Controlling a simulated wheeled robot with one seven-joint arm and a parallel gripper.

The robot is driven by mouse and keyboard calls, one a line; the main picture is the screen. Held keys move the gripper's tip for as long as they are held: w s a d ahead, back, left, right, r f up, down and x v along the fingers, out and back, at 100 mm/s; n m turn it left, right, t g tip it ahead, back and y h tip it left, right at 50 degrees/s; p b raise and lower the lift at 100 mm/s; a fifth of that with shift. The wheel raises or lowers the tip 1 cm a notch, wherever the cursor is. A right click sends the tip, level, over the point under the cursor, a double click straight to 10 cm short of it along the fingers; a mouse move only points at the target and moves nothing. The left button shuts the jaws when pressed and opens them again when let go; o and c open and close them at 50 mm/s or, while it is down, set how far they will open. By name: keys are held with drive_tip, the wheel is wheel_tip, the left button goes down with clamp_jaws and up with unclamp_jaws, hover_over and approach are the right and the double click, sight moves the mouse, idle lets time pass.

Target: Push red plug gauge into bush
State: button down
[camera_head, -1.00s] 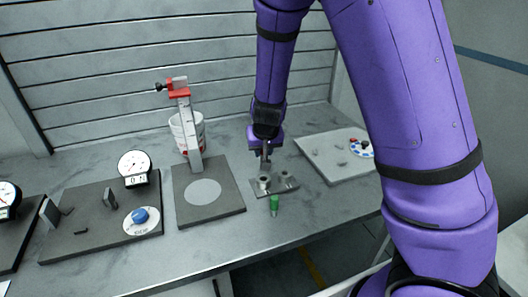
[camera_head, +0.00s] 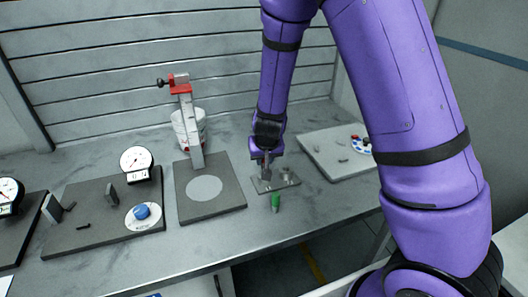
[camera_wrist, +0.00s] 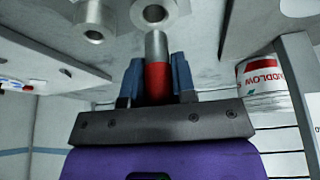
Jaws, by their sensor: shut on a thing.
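The red plug gauge (camera_wrist: 158,82) is between the blue fingers of my gripper (camera_wrist: 156,76) in the wrist view. Its bare metal end (camera_wrist: 156,45) points at a metal bush (camera_wrist: 154,14) with an open round bore. The end appears just short of the bore; I cannot tell whether they touch. A second bush (camera_wrist: 95,20) is beside it. In the head view, my gripper (camera_head: 266,172) is low over the left part of the small bush plate (camera_head: 265,187). It hides the gauge and the near bush there; another bush (camera_head: 286,173) shows to the right.
A green plug gauge (camera_head: 275,203) stands close in front of the plate. To the left are a dark board with a clamp stand (camera_head: 195,130) and a white bucket (camera_head: 203,130). A pale board (camera_head: 325,153) lies to the right. The bench front is mostly clear.

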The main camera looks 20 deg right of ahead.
drive_tip(key=shift+f, duration=0.55)
drive_tip(key=shift+f, duration=1.25)
idle(1.4)
drive_tip(key=c, duration=0.8)
unclamp_jaws()
drive_tip(key=shift+c, duration=0.2)
drive_tip(key=v, duration=1)
drive_tip(key=shift+r, duration=0.35)
drive_tip(key=shift+s+r, duration=0.1)
